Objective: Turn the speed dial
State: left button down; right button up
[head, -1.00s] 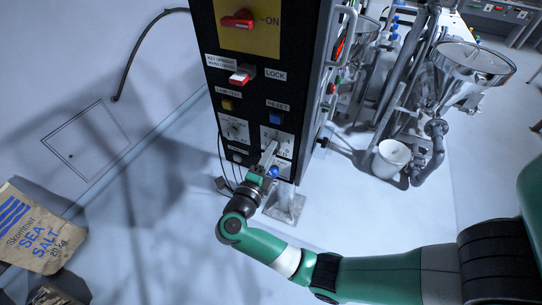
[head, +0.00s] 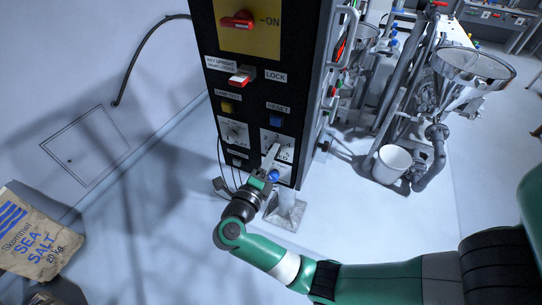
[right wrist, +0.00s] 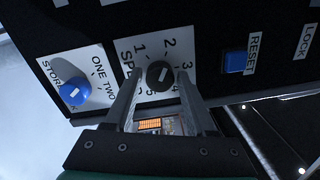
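The speed dial (right wrist: 158,73) is a round black knob on a white plate numbered 1 to 5, in the right wrist view. Its pointer is too small to read for sure. In the head view its white plate (head: 284,140) is on the lower right of the black panel, and my gripper covers the knob. My right gripper (right wrist: 159,77) is open, with one finger on each side of the knob. I cannot tell whether the fingers touch it. In the head view the right gripper (head: 271,156) reaches up to the panel from below. My left gripper is not in view.
A blue selector dial (right wrist: 73,91) is beside the speed plate. The blue RESET button (right wrist: 235,62) is on its other side. A red key switch (head: 241,77) and red main switch (head: 238,20) are higher on the panel. A salt bag (head: 38,235) lies at left.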

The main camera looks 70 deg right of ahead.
jog(key=shift+o, duration=0.9)
jog(key=a, duration=1.1)
jog(key=shift+a+f, duration=0.2)
jog(key=shift+a, duration=0.1)
jog(key=shift+d, duration=0.1)
